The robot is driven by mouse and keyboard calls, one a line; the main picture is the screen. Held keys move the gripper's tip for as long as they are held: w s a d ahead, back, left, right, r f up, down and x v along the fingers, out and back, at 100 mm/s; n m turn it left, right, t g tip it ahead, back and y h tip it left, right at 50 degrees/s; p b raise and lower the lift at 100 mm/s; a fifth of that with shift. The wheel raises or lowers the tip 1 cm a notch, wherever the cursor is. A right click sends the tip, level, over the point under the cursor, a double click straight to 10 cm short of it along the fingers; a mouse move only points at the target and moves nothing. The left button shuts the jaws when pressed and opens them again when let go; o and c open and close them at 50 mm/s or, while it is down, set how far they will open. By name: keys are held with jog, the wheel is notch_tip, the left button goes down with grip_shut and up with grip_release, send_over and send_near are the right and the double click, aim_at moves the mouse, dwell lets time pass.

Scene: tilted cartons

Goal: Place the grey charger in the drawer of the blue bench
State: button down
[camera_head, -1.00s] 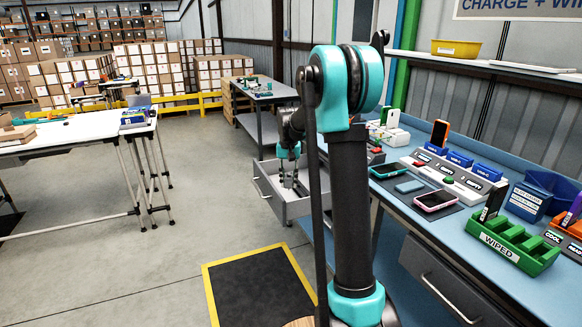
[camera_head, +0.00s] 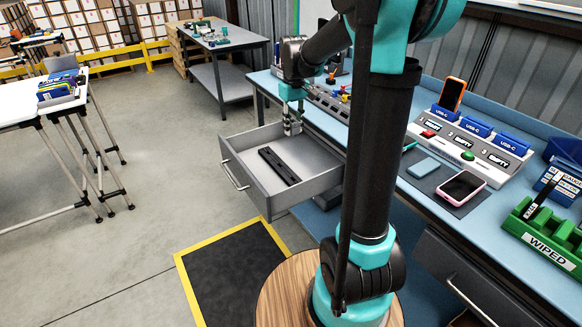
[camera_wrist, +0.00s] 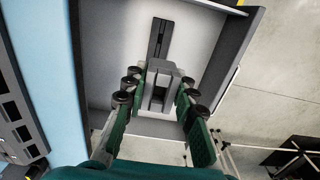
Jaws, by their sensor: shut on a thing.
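The grey charger (camera_wrist: 158,84) is between the fingers of my gripper in the wrist view. My gripper (camera_head: 292,130) is shut on it and points down at the far side of the open drawer (camera_head: 238,186) of the blue bench (camera_head: 492,212). In the wrist view my gripper (camera_wrist: 158,100) is above the drawer's pale floor (camera_wrist: 205,42). I cannot tell whether the charger touches the floor. A long dark object (camera_head: 279,166) lies flat in the drawer; it also shows beyond the charger in the wrist view (camera_wrist: 160,36).
On the bench are a charging station (camera_head: 470,146), a pink-edged phone (camera_head: 461,187), a blue slab (camera_head: 423,168) and a green rack (camera_head: 545,235). A grey side table (camera_head: 222,42) stands behind. The floor left of the drawer is clear.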

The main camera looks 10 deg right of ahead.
notch_tip(320, 180, down, 19)
jog(key=shift+f, duration=0.15)
dwell(0.4)
jog(key=shift+f, duration=0.1)
jog(key=c, duration=1.2)
grip_release()
notch_tip(320, 180, up, 12)
jog(key=f, duration=0.1)
jog(key=s+d+f+m+t, duration=0.1)
jog(key=s, duration=0.6)
jog(key=s+d+f+m+t, duration=0.1)
jog(key=s+m, duration=0.1)
jog(key=s, duration=0.6)
jog(key=s+d+f+m+t, duration=0.1)
jog(key=s+d+f+t, duration=0.1)
jog(key=s, duration=0.6)
jog(key=shift+f+m, duration=0.1)
jog(key=shift+m, duration=0.2)
